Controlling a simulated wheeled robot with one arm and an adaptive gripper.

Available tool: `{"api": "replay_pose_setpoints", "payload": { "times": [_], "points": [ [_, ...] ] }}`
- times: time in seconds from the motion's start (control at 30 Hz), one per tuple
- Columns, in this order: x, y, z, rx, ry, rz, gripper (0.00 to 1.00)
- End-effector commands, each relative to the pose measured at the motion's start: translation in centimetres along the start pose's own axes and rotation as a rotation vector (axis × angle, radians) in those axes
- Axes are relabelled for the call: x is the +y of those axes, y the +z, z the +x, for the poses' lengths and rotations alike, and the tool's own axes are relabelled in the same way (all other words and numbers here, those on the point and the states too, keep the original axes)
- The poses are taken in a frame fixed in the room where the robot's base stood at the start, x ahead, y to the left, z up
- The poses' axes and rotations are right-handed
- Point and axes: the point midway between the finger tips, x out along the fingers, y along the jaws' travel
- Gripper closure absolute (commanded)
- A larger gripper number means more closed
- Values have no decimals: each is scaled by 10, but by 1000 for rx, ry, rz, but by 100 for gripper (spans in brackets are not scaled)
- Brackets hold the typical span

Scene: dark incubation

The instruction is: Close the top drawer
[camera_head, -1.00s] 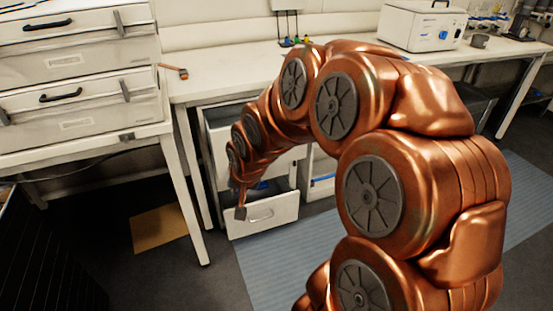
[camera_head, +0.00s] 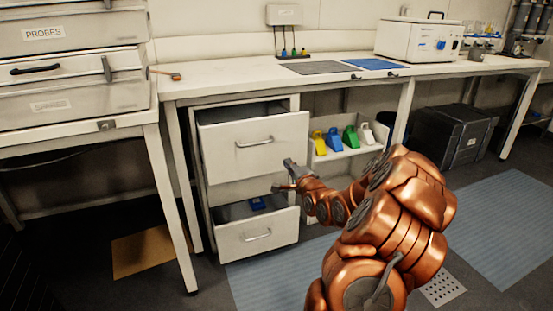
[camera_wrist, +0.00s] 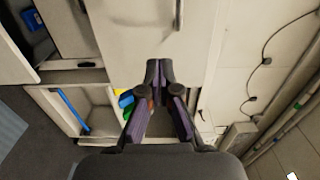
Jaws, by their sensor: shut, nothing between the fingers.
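The top drawer (camera_head: 255,142) is a light grey box with a bar handle, in the cabinet under the bench, and it stands pulled out. In the wrist view its pale front panel (camera_wrist: 190,30) spreads ahead of my fingers. My gripper (camera_head: 283,176) is just in front of and below the right part of that drawer front. My gripper (camera_wrist: 160,67) is shut and empty, its fingertips together before the panel. I cannot tell whether they touch it.
The bottom drawer (camera_head: 257,240) is also pulled out, with a blue item (camera_head: 257,203) inside. A shelf (camera_head: 345,152) with coloured bins stands right of the cabinet. A table leg (camera_head: 172,205) stands to the left. Blue matting (camera_head: 290,270) covers the floor in front.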

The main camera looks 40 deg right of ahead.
Motion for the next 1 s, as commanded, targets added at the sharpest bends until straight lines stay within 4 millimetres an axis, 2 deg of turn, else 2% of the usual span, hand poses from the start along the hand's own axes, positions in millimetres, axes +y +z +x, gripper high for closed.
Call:
{"api": "replay_pose_setpoints", "payload": {
  "times": [0.17, 1.0],
  "points": [
    [0, -1, 12, 0, -7, 2, 100],
    [0, -1, 116, 1, -6, 1, 100]
  ]
}}
